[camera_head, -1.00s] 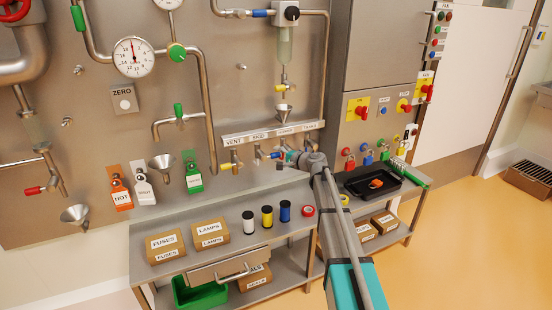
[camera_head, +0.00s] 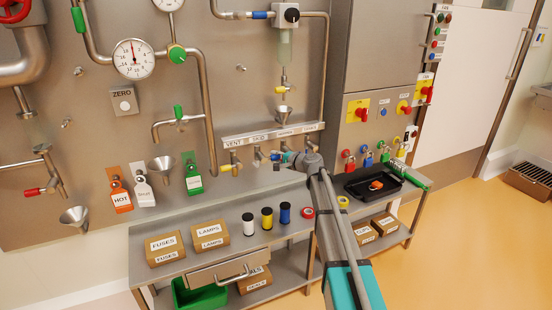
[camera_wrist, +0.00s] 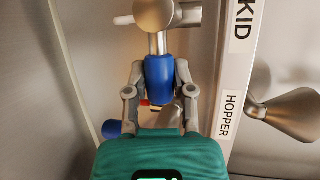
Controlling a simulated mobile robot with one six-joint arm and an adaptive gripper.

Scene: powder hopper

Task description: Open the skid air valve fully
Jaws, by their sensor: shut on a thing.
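The wrist view shows a blue valve handle (camera_wrist: 160,80) on a metal stem with a round knob-like metal body above it. My gripper (camera_wrist: 160,78) is shut on this blue handle, with one grey finger on each side. The label strip beside it reads "KID" (camera_wrist: 241,22) and "HOPPER" (camera_wrist: 230,115). In the head view my gripper (camera_head: 281,157) is at the valve row under the label strip (camera_head: 272,134), near the "SKID" label. The handle is mostly hidden there, so how far the valve is turned is unclear.
A yellow-handled valve (camera_head: 231,166) stands to the left under "VENT". In the wrist view another blue part (camera_wrist: 116,129) lies close to the lower left of my gripper, and a metal funnel (camera_wrist: 285,115) is to the right. The workbench (camera_head: 215,262) carries spools and boxes below.

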